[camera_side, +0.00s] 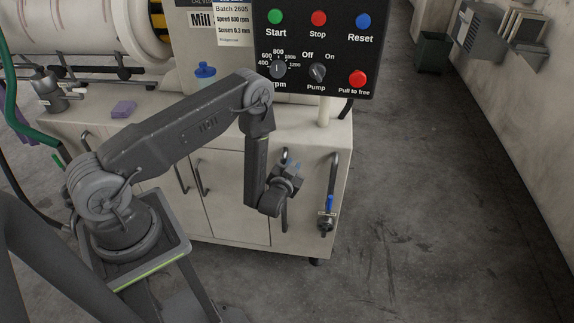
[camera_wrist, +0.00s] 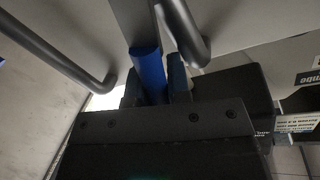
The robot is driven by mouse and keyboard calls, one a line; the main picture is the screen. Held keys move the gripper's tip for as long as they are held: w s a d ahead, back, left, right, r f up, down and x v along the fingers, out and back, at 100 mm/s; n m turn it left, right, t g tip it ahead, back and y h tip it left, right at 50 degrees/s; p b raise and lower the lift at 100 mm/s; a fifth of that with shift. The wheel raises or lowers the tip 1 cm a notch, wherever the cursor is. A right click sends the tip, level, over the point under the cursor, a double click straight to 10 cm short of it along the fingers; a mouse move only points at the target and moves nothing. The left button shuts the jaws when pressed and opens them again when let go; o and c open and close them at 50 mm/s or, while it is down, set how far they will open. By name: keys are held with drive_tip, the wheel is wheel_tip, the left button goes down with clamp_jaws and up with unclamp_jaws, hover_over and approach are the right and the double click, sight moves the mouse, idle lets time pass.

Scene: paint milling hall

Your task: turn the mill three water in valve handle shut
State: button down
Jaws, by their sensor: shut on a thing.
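My gripper (camera_side: 290,171) is in front of the cabinet, at the left of two grey vertical pipes. In the wrist view my gripper (camera_wrist: 156,84) has its two dark fingers on either side of a blue valve handle (camera_wrist: 147,66) and is shut on it. The handle's far end sticks out beyond the fingers, and its lower part is hidden by the gripper body. In the side view my wrist mostly covers this valve. No label on it is readable, so I cannot tell its name or how far it is turned.
A second valve with an upright blue handle (camera_side: 329,204) is on the right pipe (camera_side: 334,172). The control panel (camera_side: 318,45) overhangs the cabinet (camera_side: 223,185). A blue-capped bottle (camera_side: 205,74) and purple sponge (camera_side: 123,109) are on top. The floor to the right is clear.

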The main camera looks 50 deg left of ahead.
wheel_tip(320, 180, down, 7)
drive_tip(key=w+d+m+g+y, duration=0.1)
drive_tip(key=w+d+m+g, duration=0.1)
drive_tip(key=m, duration=0.9)
drive_tip(key=shift+w+d+m+g, duration=0.3)
drive_tip(key=shift+w+d+g, duration=0.05)
drive_tip(key=shift+d+g, duration=0.1)
drive_tip(key=c, duration=1.1)
unclamp_jaws()
drive_tip(key=shift+r, duration=0.1)
drive_tip(key=v, duration=1.3)
drive_tip(key=shift+s+d, duration=0.2)
drive_tip(key=shift+d, duration=0.15)
